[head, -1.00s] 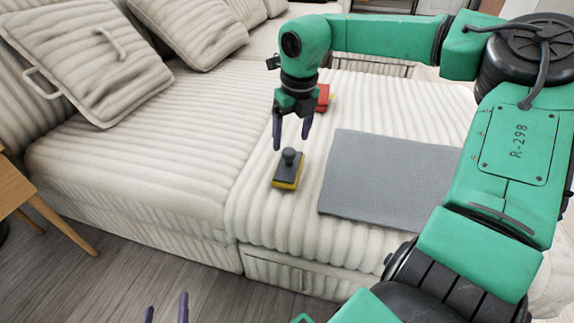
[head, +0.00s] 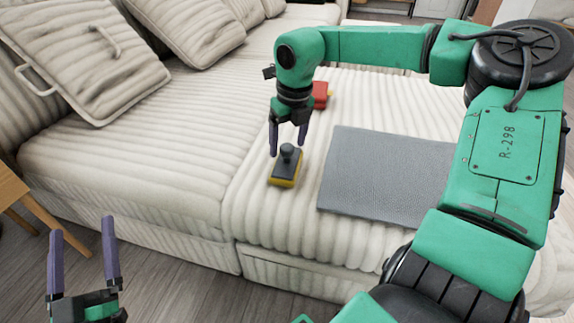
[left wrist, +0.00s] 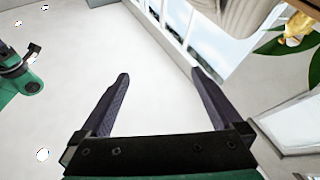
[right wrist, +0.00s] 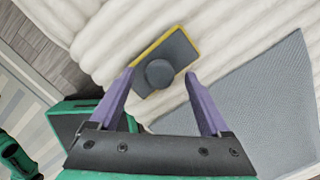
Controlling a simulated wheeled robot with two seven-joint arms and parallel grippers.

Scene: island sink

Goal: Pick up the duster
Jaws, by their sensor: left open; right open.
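The duster (head: 286,167) is a dark grey block with a round knob on top and a yellow lower edge. It lies on the ribbed cream sofa seat. My right gripper (head: 288,150) is open just above it, fingers pointing down. In the right wrist view the duster (right wrist: 163,66) shows beyond the open fingertips (right wrist: 160,74), with its knob between them. I cannot tell whether the fingers touch it. My left gripper (head: 82,236) is open and empty at the lower left, over the floor. The left wrist view shows its open fingers (left wrist: 160,77) with nothing between them.
A grey mat (head: 385,178) lies on the seat to the right of the duster. A red object (head: 320,94) sits behind my right gripper. Cushions (head: 90,60) lean at the back left. A wooden table (head: 14,192) stands at the left edge.

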